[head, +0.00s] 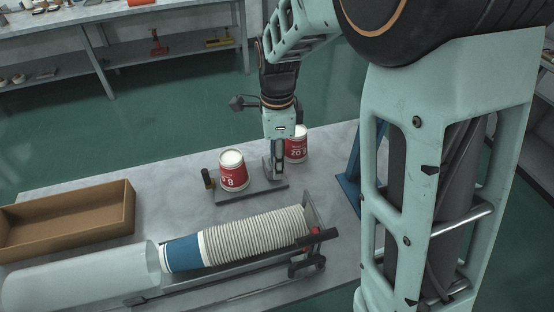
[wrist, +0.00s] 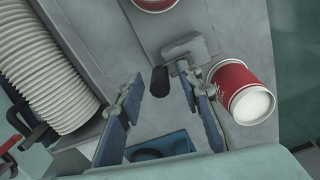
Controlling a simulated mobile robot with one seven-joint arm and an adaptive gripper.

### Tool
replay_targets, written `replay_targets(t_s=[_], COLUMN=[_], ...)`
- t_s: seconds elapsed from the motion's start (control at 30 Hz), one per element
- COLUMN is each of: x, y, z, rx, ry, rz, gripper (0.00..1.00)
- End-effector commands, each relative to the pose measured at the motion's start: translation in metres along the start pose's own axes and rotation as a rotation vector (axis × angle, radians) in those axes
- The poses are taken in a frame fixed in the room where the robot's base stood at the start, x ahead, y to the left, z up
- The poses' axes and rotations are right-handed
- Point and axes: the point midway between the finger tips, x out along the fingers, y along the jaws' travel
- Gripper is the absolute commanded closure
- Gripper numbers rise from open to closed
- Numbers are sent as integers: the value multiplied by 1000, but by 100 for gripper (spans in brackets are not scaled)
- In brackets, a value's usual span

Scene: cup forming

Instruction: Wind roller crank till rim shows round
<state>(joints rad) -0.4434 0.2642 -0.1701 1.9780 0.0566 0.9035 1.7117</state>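A red and white paper cup (head: 232,172) stands on the grey plate (head: 232,195) of the roller fixture; part of it shows at the top of the wrist view (wrist: 155,5). A dark crank knob (wrist: 160,83) lies beside a grey block (wrist: 190,47) in the wrist view. My gripper (head: 277,178) points down at the plate's right end. In the wrist view its blue-padded fingers (wrist: 158,78) are open, one on each side of the knob, with gaps showing. In the head view my gripper hides the knob. The cup's rim shape is too small to judge.
A second red cup (head: 298,146) stands close behind my gripper, also in the wrist view (wrist: 238,88). A long cup stack (head: 255,235) lies in a front cradle beside a clear sleeve (head: 85,280). A cardboard box (head: 70,228) is left; a blue stand (head: 349,185) is right.

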Motion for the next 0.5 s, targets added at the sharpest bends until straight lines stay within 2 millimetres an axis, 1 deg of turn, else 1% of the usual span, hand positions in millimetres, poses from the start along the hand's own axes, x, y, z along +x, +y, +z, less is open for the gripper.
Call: replay_targets(t_s=[0.07, 0.17, 0.5], x=[-4, -16, -87], y=[0, -1, -2], z=[0, 0, 0], rx=[0, 0, 0], ry=[0, -1, -1], rz=[-2, -4, -6], gripper=[67, 67, 67])
